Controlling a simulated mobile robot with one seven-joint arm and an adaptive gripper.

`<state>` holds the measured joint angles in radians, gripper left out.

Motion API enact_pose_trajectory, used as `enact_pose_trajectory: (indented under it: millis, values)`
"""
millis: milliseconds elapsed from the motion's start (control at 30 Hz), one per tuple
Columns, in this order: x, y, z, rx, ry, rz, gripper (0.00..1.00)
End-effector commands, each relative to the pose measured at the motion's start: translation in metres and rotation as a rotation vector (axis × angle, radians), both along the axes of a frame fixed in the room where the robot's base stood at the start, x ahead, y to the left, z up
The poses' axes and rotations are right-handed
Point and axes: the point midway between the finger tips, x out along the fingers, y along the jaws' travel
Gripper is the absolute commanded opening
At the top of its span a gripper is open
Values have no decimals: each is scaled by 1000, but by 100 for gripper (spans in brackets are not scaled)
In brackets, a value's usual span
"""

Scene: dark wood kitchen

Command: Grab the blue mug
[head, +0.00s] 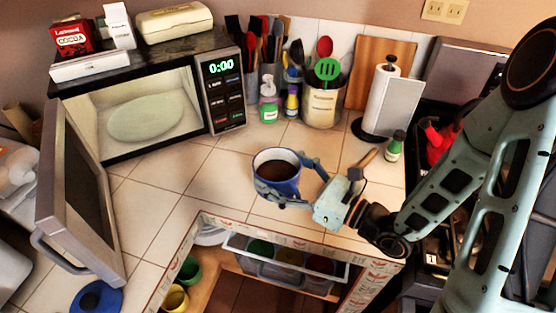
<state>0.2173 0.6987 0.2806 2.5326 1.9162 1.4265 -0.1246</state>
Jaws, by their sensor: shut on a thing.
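The blue mug (276,187) has a pale rim and a dark brown inside or contents. It appears upright, over the tiled counter near its front inner corner. My gripper (284,187) reaches it from the right and is shut on it, with one finger along the near side and the other by the far right side. The fingertips are partly hidden against the mug. I cannot tell whether the mug's base touches the counter.
An open microwave (140,100) with its door (72,190) swung out stands at the left. A utensil crock (322,103), soap bottle (268,100) and paper towel roll (388,100) stand behind. A small green bottle (395,147) is near my arm. Below is an open drawer (290,268). Counter left of the mug is clear.

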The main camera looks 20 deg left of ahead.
Motion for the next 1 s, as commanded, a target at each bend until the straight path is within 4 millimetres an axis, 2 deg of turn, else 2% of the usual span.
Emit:
enact_pose_trajectory:
  millis: [33,600,800,1000]
  values:
    - [-1,0,6,2,2,0,39]
    - [-14,-6,9,1,2,-2,39]
    - [-32,-19,16,-1,0,-4,39]
    - [-39,-25,21,0,2,-2,39]
